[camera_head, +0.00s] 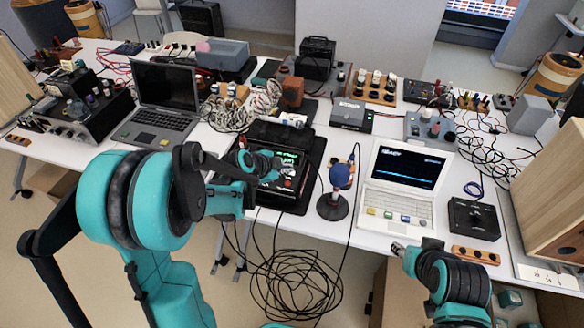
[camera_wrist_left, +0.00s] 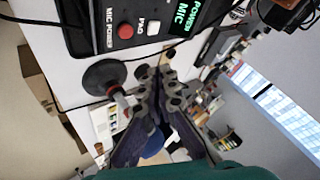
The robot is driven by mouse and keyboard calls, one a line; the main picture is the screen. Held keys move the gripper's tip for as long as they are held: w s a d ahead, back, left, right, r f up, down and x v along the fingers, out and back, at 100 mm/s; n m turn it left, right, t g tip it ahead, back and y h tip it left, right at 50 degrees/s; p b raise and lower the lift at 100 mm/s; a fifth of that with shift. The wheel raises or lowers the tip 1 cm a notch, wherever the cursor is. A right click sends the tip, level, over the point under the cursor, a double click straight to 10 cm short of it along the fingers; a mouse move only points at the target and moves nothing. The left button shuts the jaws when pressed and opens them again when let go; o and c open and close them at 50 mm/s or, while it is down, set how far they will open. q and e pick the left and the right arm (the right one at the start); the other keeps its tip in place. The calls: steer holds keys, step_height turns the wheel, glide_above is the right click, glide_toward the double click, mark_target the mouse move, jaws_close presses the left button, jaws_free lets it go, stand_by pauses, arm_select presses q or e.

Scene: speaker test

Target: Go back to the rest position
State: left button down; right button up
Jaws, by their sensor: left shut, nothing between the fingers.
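My left gripper (camera_head: 277,163) is in front of the black control panel (camera_head: 302,190), which has a lit green display. In the left wrist view its fingers (camera_wrist_left: 160,80) are together with nothing between them. That view shows the panel's red button (camera_wrist_left: 125,31) and white button (camera_wrist_left: 153,27) beyond the fingers. The microphone (camera_head: 341,178), with a blue and red head and a round black base, stands upright just right of the panel; its base (camera_wrist_left: 104,78) shows in the wrist view. My right gripper (camera_head: 399,249) is at the table's front edge, too small to judge.
A white laptop (camera_head: 398,187) stands right of the microphone, and a dark laptop (camera_head: 163,100) at the left. Amplifiers, connector boxes and loose cables crowd the white table (camera_head: 235,224). A wooden speaker box (camera_head: 550,195) stands at the right. Coiled black cable (camera_head: 296,285) lies below the front edge.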

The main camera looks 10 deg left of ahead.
arm_select(q)
steer(key=s+r+n+y, duration=0.1)
steer(key=s+r+n, duration=0.2)
steer(key=s, duration=0.5)
steer(key=s+r+n+y, duration=0.1)
steer(key=s+r+n, duration=0.2)
steer(key=s+n, duration=0.3)
steer(key=s+r+n+g+y, duration=0.1)
steer(key=s+n, duration=0.4)
steer(key=s, duration=0.5)
step_height(320, 180, up, 2)
steer(key=shift+a+y, duration=0.15)
steer(key=shift+y, duration=0.35)
